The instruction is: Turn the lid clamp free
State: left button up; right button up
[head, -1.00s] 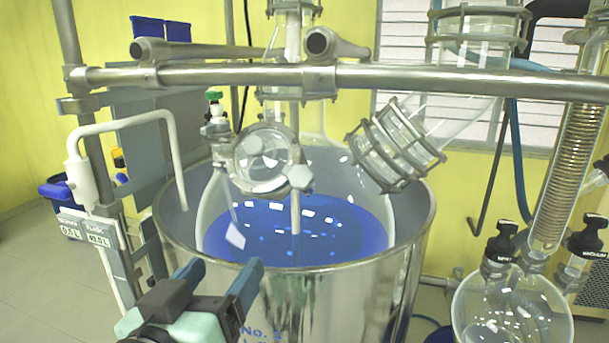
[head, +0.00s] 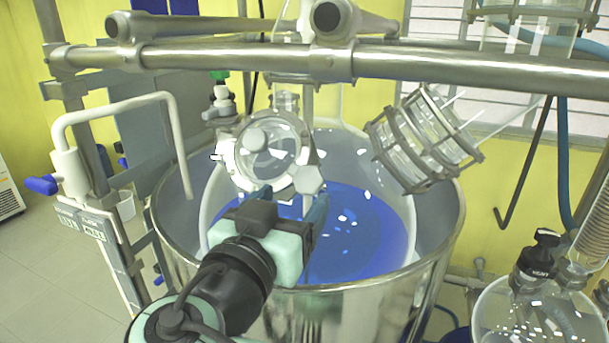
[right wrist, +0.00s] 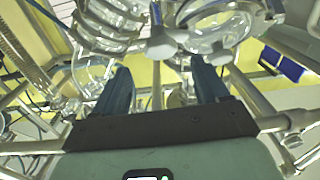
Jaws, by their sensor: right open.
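The round glass lid (head: 270,150) sits in a grey clamp ring on the reactor's glass vessel. My right gripper (head: 290,200) is open and empty, with blue fingers pointing up just below the lid. In the right wrist view the clamp knob (right wrist: 161,45) lies ahead, between the two spread fingers (right wrist: 163,80), apparently apart from them. The lid (right wrist: 215,25) is up to the right there. My left gripper is not in view.
A steel rail (head: 220,63) crosses above the lid. The steel bath (head: 390,300) with blue liquid (head: 360,235) surrounds the vessel. A clamped glass joint (head: 422,138) is to the right, a white bent pipe (head: 115,105) to the left, and a glass flask (head: 535,315) at lower right.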

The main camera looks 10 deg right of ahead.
aim_at(306, 181)
jog(key=x, duration=0.2)
jog(key=p+x, duration=0.1)
jog(key=x, duration=0.1)
jog(key=shift+w+d+r, duration=0.1)
jog(key=shift+w+r, duration=0.1)
jog(key=shift+w, duration=0.15)
jog(key=shift+w+d+f, duration=0.15)
jog(key=shift+w+d, duration=0.25)
jog(key=shift+w, duration=0.2)
jog(key=shift+s, duration=0.1)
jog(key=shift+c, duration=1)
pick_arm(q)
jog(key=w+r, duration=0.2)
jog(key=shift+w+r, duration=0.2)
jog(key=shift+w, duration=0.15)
pick_arm(e)
jog(key=c, duration=0.9)
